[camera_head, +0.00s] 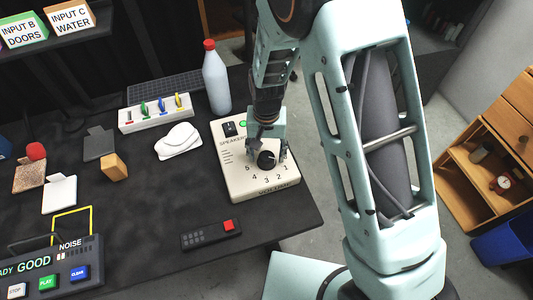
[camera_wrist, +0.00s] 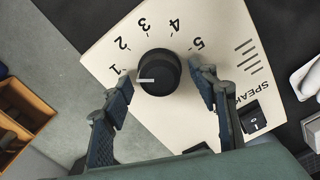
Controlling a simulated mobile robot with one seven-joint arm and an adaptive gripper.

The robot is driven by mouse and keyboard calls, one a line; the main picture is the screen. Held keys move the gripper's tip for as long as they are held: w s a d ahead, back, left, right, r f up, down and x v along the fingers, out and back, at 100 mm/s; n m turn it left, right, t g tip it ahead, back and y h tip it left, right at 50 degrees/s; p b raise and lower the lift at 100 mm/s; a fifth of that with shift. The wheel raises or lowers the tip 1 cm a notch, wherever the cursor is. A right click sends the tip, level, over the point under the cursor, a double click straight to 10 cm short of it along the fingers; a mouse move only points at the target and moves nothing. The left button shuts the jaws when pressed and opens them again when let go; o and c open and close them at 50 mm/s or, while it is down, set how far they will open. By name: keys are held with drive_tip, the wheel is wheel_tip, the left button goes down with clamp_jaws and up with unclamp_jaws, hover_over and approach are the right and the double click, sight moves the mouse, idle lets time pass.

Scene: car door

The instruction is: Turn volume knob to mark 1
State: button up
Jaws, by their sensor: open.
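The volume knob (camera_wrist: 160,72) is round and black, on the cream speaker box (camera_wrist: 110,45). In the wrist view its white pointer line points left, close to mark 1 (camera_wrist: 113,68) and slightly below it. Marks 2 to 5 run on in an arc above the knob. My gripper (camera_wrist: 164,80) is open, with one finger on each side of the knob; gaps show between the fingers and the knob. In the head view my gripper (camera_head: 267,150) is over the knob (camera_head: 267,160), and the box (camera_head: 262,187) sits at the table's right edge.
A bottle with a red cap (camera_head: 214,80) stands behind the box. A white switch panel (camera_head: 156,112), a white mouse-like object (camera_head: 178,141) and a dark remote with a red button (camera_head: 211,235) lie to the left. A black rocker switch (camera_wrist: 252,118) is on the box.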

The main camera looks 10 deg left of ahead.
sight(267, 156)
wheel_tip(267, 156, up, 12)
drive_tip(key=shift+f, duration=0.2)
idle(0.5)
